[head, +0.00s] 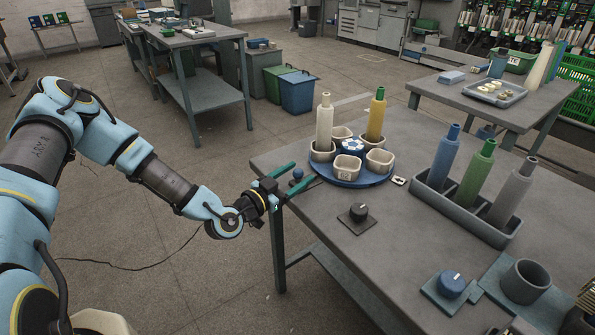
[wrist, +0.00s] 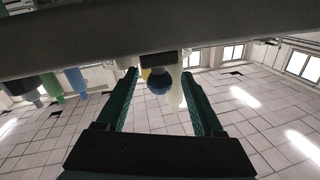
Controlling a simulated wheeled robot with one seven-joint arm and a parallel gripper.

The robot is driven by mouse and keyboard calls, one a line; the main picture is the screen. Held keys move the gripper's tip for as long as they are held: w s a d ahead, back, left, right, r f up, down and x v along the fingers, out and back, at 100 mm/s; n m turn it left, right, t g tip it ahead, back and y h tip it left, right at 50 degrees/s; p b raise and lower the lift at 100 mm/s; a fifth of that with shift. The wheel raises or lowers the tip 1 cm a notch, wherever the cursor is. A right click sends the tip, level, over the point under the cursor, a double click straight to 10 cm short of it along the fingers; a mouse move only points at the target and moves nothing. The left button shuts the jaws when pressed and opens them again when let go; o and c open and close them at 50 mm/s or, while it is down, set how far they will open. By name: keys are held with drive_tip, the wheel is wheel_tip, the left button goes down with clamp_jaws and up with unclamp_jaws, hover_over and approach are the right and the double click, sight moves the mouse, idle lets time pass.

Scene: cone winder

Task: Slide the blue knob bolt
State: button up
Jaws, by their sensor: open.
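The blue knob bolt shows as a small blue ball (head: 298,174) at the left edge of the grey table (head: 420,215). In the wrist view the blue knob (wrist: 160,84) lies between the two green fingers, against a dark mount at the table's edge. My gripper (head: 307,173) is open, with a finger on either side of the knob; it also shows in the wrist view (wrist: 160,75). Clear gaps show between knob and fingers there. The rest of the bolt is hidden.
A blue turntable (head: 345,181) with cream cups and two cones stands just behind the gripper. A black knob (head: 358,211) sits on the table to its right. A grey tray (head: 455,212) holds three cones.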

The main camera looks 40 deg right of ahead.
drive_tip(key=shift+d, duration=0.35)
drive_tip(key=shift+c, duration=0.3)
clamp_jaws()
idle(1.0)
